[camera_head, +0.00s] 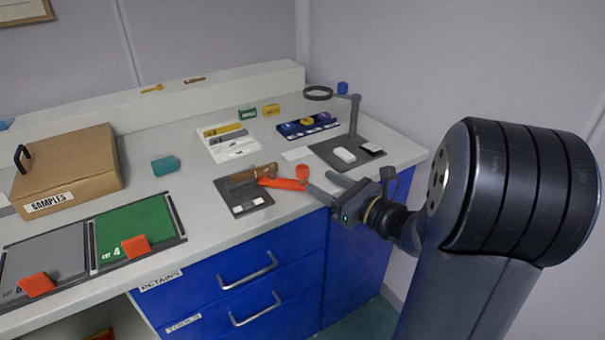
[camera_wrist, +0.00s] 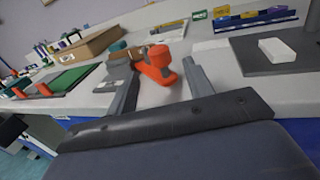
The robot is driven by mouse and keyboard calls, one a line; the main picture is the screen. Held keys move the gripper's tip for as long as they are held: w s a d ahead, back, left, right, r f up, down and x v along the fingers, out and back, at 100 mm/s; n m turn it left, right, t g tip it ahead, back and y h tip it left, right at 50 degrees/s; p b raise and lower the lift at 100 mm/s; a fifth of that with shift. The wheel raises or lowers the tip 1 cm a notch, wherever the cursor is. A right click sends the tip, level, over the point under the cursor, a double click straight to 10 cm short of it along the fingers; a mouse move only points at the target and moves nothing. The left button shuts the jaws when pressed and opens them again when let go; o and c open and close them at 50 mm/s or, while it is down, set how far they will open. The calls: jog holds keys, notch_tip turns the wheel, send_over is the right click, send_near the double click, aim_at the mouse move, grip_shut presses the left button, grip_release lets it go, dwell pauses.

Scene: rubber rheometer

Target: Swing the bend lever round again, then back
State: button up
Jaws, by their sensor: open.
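The orange bend lever (camera_head: 284,183) reaches right from a bend fixture on a dark grey base plate (camera_head: 228,193) near the counter's front edge. A brown piece (camera_head: 242,178) stands on that plate. The lever's round knob (camera_head: 302,171) is at its right end. My gripper (camera_head: 324,183) is open just right of the knob, fingers pointing toward it. In the wrist view the lever (camera_wrist: 158,62) shows ahead, between the two finger lines of my gripper (camera_wrist: 161,68). I cannot tell whether a finger touches it.
A magnifier stand (camera_head: 354,116) on a dark mat with a white block (camera_head: 344,155) stands behind my gripper. A cardboard samples box (camera_head: 70,167), a green panel (camera_head: 130,235) and a grey panel lie left. Blue drawers (camera_head: 245,275) are below the counter edge.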

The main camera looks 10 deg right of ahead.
aim_at(307, 174)
jog(key=x, duration=0.7)
jog(key=shift+w+a, duration=0.15)
grip_shut()
dwell(0.3)
